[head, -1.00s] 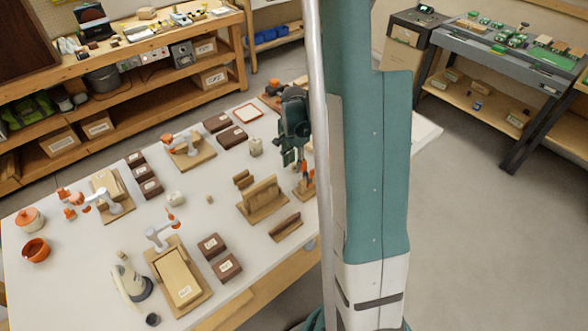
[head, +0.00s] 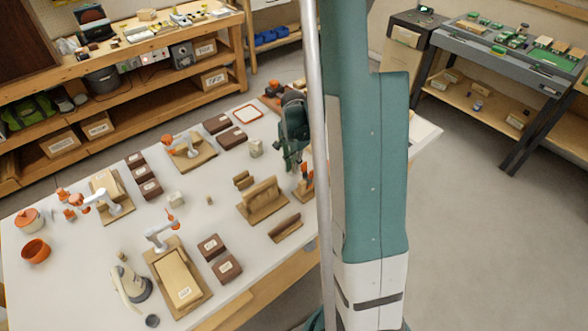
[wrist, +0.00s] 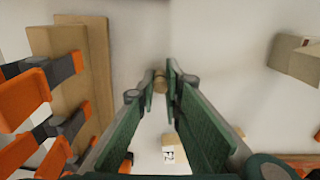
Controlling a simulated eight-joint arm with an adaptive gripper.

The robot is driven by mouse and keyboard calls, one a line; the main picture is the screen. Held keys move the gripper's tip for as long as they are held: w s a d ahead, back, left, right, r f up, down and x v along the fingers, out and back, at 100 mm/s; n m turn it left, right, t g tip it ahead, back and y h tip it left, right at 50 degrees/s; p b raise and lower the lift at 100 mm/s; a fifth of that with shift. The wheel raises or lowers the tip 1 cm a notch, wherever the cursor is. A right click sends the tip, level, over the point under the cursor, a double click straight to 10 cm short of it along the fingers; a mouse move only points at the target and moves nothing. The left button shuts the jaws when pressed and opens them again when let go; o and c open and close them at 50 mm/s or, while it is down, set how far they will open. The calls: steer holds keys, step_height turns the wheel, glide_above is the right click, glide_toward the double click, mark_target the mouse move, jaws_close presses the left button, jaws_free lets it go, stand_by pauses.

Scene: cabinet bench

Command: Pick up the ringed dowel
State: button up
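My gripper (wrist: 160,79) points down at the white table, its green fingers apart. A small round brown dowel end (wrist: 160,83) shows in the gap between the fingertips in the wrist view. I cannot tell whether it bears a ring or whether the fingers touch it. In the head view my gripper (head: 289,166) is low over the far right part of the table, partly behind my own column, and this dowel is hidden. Another small dowel (head: 209,200) stands mid-table, and one more (head: 122,256) near the grey-and-beige tool.
Orange-tipped clamps (wrist: 35,95) and a wooden board (wrist: 95,70) stand close left of my fingers in the wrist view. A labelled block (wrist: 168,155) lies below, and a beige block (wrist: 297,57) at right. A wooden rack (head: 262,201) stands nearby in the head view.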

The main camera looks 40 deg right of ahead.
steer(key=shift+r, duration=0.15)
steer(key=shift+r+p, duration=0.75)
steer(key=shift+r, duration=4.15)
steer(key=w+d+r+p, duration=0.1)
steer(key=w+d, duration=0.4)
steer(key=d, duration=0.2)
steer(key=w+d+r+n, duration=0.1)
steer(key=w+d+r, duration=0.1)
steer(key=w+d, duration=0.4)
steer(key=d, duration=0.2)
steer(key=shift+d+p, duration=0.3)
steer(key=shift+p, duration=0.05)
steer(key=shift+s+f+b, duration=0.1)
steer(key=shift+f+b, duration=0.2)
steer(key=shift+f, duration=2.75)
steer(key=shift+f, duration=1.85)
